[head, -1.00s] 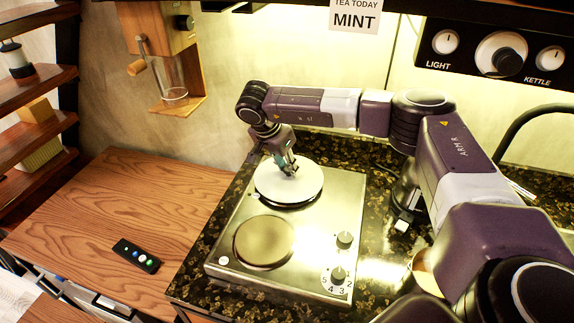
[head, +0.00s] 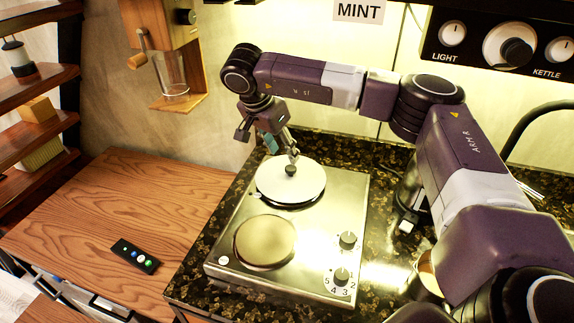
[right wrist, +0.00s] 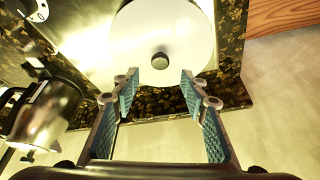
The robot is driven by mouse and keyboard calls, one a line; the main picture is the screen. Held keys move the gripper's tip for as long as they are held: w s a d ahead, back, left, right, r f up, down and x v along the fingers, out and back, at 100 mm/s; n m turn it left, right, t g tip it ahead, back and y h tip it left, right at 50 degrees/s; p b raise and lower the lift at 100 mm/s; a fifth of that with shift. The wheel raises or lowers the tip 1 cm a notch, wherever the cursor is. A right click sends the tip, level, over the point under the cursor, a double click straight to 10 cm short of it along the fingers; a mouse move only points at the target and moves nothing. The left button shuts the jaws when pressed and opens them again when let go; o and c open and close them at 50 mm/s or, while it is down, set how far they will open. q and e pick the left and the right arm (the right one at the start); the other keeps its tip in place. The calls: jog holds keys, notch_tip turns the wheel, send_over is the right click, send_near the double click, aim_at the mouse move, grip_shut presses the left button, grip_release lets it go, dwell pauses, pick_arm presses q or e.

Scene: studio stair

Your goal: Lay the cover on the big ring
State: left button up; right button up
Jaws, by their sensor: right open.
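The cover (head: 300,187) is a white round disc with a small dark knob (head: 290,170) in its middle. It lies flat over the rear ring of the steel hob (head: 335,215), and a dark rim shows under its front edge. The ring beneath is hidden. The cover also shows in the right wrist view (right wrist: 140,45). My right gripper (head: 282,148) is open and empty just behind and above the knob. In the right wrist view its two teal-padded fingers (right wrist: 158,88) stand wide apart, clear of the knob. My left gripper is not in view.
The bare front ring (head: 265,241) shows nearer me on the hob, with two knobs (head: 347,239) at right. A remote (head: 135,256) lies on the wooden counter (head: 90,215). A metal kettle (right wrist: 45,115) stands beside the hob in the right wrist view.

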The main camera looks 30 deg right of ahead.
jog(key=shift+b+v, duration=0.35)
jog(key=shift+v, duration=1.95)
jog(key=shift+f, duration=0.1)
